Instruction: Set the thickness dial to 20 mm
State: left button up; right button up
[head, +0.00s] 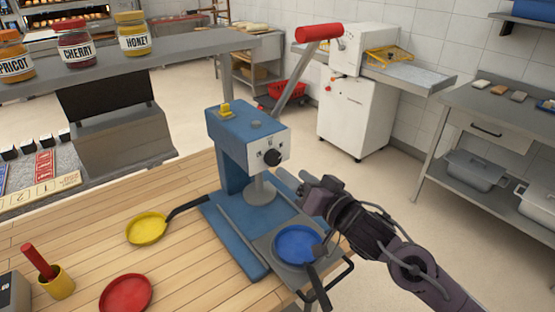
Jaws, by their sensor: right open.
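A blue press (232,125) stands on the wooden table, with a pale front plate facing right. The black round dial (272,157) sits on that plate; its marks are too small to read. My right gripper (291,180) reaches in from the lower right. It is open and empty, a little below and to the right of the dial, and seems apart from it. A long lever with a red handle (319,32) rises from the press to the upper right. My left gripper is out of view.
A blue pan (296,244) lies on the press's grey tray, under my right arm. A yellow pan (147,229), a red dish (126,295) and a yellow cup (57,284) stand on the table. A grey shelf (180,46) with jars is at upper left.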

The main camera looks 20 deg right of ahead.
aim_at(276, 162)
jog(key=shift+p+x, duration=0.65)
jog(key=shift+x, duration=2.5)
jog(key=shift+f, duration=0.1)
jog(key=c, duration=1)
